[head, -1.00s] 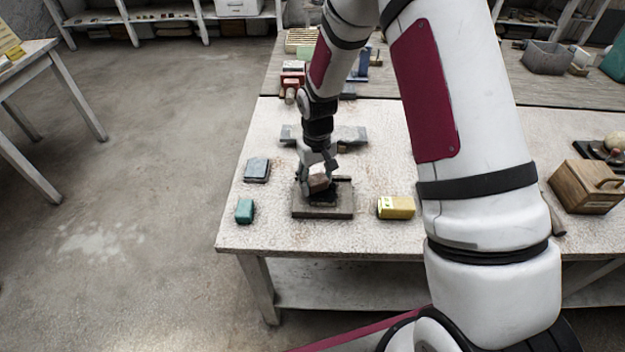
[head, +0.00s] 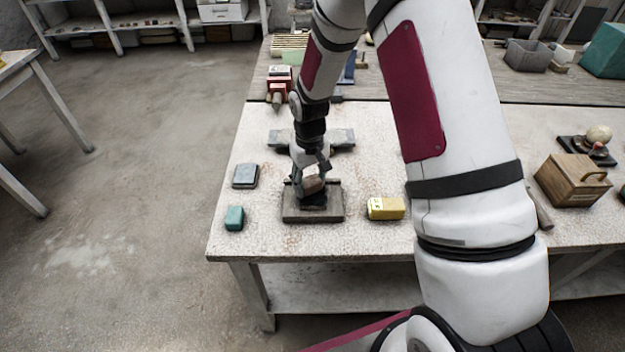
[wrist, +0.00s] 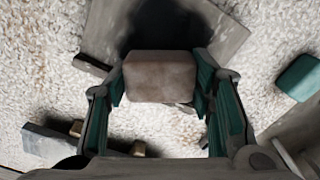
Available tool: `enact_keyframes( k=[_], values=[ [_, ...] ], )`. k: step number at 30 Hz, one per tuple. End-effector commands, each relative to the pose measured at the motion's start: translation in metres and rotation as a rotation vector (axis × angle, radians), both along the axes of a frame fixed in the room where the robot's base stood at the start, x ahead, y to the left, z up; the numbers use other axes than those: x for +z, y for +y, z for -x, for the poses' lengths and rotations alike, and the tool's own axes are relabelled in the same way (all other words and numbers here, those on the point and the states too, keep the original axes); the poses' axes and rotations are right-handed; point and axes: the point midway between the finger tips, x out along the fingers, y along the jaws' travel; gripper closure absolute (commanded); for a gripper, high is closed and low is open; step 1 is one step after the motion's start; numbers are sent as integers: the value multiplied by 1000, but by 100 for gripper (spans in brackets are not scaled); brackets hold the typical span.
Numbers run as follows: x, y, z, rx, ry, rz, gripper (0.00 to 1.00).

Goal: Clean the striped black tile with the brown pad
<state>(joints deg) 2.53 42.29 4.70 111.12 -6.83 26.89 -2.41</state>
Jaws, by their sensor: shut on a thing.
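My gripper (head: 313,174) is shut on a brownish-pink block, the brown pad (head: 314,181), which also shows between the fingers in the wrist view (wrist: 160,78). The pad is over a grey-brown slab (head: 331,208) on the table; I cannot tell whether they touch. A black area, seemingly the black tile (wrist: 165,25), lies on the slab (wrist: 222,50) beyond the pad in the wrist view. The pad and gripper hide part of it, and I cannot make out stripes.
A green block (head: 234,217) and a blue-grey block (head: 245,176) sit left of the slab. A yellow block (head: 385,208) is to its right. A grey piece (head: 340,138) lies behind. A wooden box (head: 573,181) stands far right. The front table strip is clear.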

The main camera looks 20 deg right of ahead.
Motion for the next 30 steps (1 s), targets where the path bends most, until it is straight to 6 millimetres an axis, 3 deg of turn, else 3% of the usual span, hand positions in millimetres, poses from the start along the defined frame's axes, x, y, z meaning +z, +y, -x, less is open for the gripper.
enact_keyframes(
  k=[18, 30],
  values=[
    [-1, 27, 5, -1, 0, 0, 82],
    [-2, 9, 2, -3, 1, 1, 82]
  ],
)
